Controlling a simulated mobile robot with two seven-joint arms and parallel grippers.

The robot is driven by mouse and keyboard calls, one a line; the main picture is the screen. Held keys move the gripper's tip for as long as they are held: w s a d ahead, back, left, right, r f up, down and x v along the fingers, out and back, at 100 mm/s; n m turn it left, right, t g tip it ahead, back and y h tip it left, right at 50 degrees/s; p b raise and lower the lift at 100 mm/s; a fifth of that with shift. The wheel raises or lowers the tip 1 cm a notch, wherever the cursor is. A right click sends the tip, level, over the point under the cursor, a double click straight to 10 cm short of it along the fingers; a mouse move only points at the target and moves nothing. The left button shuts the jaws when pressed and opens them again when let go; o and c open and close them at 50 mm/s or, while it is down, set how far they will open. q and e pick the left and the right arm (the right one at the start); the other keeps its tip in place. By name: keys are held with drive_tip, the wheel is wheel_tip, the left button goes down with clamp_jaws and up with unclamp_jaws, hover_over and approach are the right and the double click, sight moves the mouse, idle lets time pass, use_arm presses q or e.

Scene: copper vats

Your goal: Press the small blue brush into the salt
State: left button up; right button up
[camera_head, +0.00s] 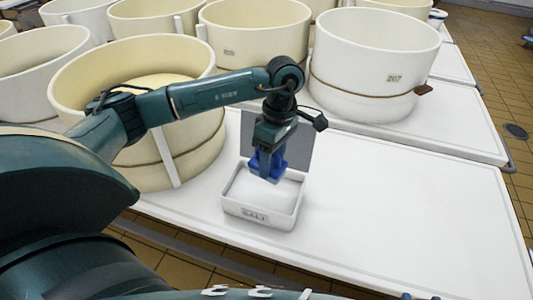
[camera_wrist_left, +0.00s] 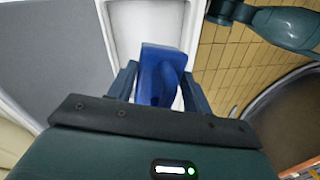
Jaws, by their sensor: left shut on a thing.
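A small blue brush (camera_head: 276,168) is held in my left gripper (camera_head: 266,166), over the white salt box. In the left wrist view the blue brush (camera_wrist_left: 160,72) stands between the two fingers of my left gripper (camera_wrist_left: 158,85). The salt box (camera_head: 258,216) is white, carries a SALT label on its front and has its grey lid raised behind. White salt (camera_head: 247,189) fills its inside. The brush's lower end overlaps the salt in the picture; whether it touches the salt I cannot tell. My right gripper is not in view.
The box stands on a white table (camera_head: 400,215) with free room to its right. A large cream vat (camera_head: 130,85) stands close on the left, under my left arm. Another vat marked 207 (camera_head: 375,65) stands behind right. Several more vats line the back.

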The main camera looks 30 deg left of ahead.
use_arm(q)
drive_tip(key=shift+s+a+f+n, duration=0.15)
drive_tip(key=shift+a+n, duration=0.1)
drive_tip(key=shift+n, duration=0.3)
drive_tip(key=shift+w+a+f+n, duration=0.15)
drive_tip(key=shift+a+n, duration=0.1)
drive_tip(key=shift+n, duration=0.3)
drive_tip(key=shift+s+f+h, duration=0.1)
drive_tip(key=shift+f+h, duration=0.1)
drive_tip(key=shift+h, duration=0.1)
drive_tip(key=shift+f+b, duration=0.35)
drive_tip(key=shift+b, duration=0.05)
wheel_tip(320, 180, down, 3)
drive_tip(key=shift+r+b, duration=0.1)
drive_tip(key=shift+b, duration=0.85)
drive_tip(key=shift+f+b, duration=0.5)
drive_tip(key=shift+f, duration=0.55)
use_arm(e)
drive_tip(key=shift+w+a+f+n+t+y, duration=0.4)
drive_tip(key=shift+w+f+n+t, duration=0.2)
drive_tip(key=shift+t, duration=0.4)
use_arm(q)
drive_tip(key=shift+f+b, duration=0.6)
drive_tip(key=shift+b, duration=0.05)
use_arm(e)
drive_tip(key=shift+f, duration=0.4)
